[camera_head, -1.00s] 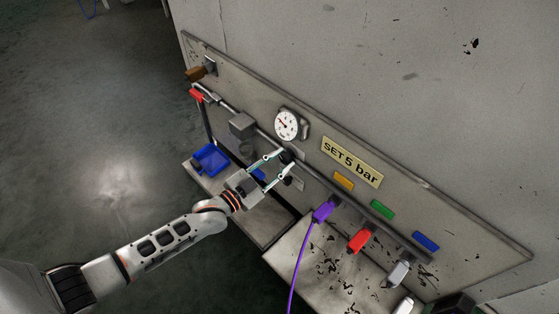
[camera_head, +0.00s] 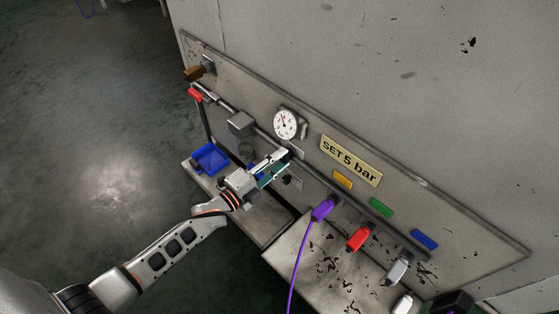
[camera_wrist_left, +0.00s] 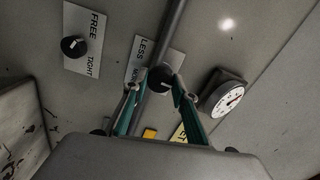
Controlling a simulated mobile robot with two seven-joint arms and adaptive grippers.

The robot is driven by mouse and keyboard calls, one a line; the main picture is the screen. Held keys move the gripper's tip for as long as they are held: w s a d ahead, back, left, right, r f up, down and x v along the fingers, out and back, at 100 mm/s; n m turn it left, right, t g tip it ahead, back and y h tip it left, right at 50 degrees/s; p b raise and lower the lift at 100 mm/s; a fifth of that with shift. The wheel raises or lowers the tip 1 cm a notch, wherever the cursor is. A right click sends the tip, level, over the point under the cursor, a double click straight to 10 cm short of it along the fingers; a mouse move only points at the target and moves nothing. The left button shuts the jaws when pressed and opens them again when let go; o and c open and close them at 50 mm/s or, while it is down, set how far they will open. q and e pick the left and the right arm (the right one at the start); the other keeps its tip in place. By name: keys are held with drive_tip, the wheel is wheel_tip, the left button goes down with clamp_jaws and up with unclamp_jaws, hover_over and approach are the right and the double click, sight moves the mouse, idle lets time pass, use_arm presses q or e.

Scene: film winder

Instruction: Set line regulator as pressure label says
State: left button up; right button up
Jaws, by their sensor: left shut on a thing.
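The dark regulator knob (camera_wrist_left: 160,77) sits by a plate reading LESS and a partly covered MORE (camera_wrist_left: 150,60) in the left wrist view. My left gripper (camera_head: 284,156) is shut on this knob, with a finger on either side in the wrist view (camera_wrist_left: 157,80). The gripper hides most of the knob in the head view. The round white pressure gauge (camera_head: 286,124) is just above the gripper; its needle points roughly upward, but its numbers are too small to read. It also shows in the wrist view (camera_wrist_left: 226,99). The yellow label (camera_head: 351,161) reads "SET 5 bar". My right gripper is not in view.
A second dark knob (camera_wrist_left: 73,47) sits on a FREE/TIGHT plate. Purple (camera_head: 322,209), red (camera_head: 359,239) and grey (camera_head: 397,270) connectors line the pipe at right. A red lever (camera_head: 195,95) and blue tray (camera_head: 210,158) are at left.

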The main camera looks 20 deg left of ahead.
use_arm(q)
drive_tip(key=m+b, duration=0.1)
drive_tip(key=m, duration=0.5)
drive_tip(key=shift+f, duration=0.1)
idle(0.5)
drive_tip(key=o, duration=1.1)
drive_tip(key=v, duration=1.2)
